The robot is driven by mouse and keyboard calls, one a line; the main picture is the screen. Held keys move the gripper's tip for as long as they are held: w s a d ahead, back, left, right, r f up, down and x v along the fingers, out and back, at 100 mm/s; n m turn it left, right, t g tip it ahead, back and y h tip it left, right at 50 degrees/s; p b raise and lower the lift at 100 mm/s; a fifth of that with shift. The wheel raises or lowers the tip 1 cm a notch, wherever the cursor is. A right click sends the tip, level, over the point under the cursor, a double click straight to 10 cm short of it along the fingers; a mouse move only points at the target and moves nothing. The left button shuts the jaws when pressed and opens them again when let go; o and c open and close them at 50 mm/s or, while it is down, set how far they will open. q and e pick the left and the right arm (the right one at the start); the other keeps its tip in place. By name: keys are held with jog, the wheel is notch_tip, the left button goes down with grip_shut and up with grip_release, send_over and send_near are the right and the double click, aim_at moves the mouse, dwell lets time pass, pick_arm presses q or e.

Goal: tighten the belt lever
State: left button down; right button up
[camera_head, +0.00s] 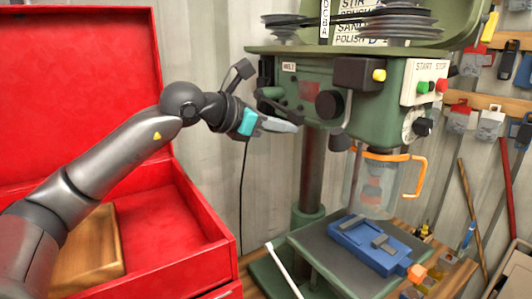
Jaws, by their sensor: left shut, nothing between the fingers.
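A green drill press (371,97) stands right of centre, with belts on pulleys (392,22) at its top. I cannot tell for sure which part is the belt lever. A round black knob (330,104) sits on the front of the head, and a dark part (270,92) juts from its left side. My left gripper (294,127) is left of the head, just below that dark part, its fingers pointing right. It is shut and empty. I see no clear contact with the press. My right gripper is out of view.
An open red toolbox (205,215) with a wooden block (98,250) inside fills the left. A clear guard with an orange frame (420,178) surrounds the chuck. Below it, a blue vise (368,245) sits on the press table. Tools hang on the right wall.

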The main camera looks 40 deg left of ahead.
aim_at(298, 113)
pick_arm(q)
jog(key=shift+d+r+n+h+p, duration=0.2)
jog(key=shift+r+n+h+p, duration=0.45)
jog(key=shift+r, duration=0.8)
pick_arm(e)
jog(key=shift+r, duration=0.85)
pick_arm(q)
jog(key=shift+r+n, duration=0.25)
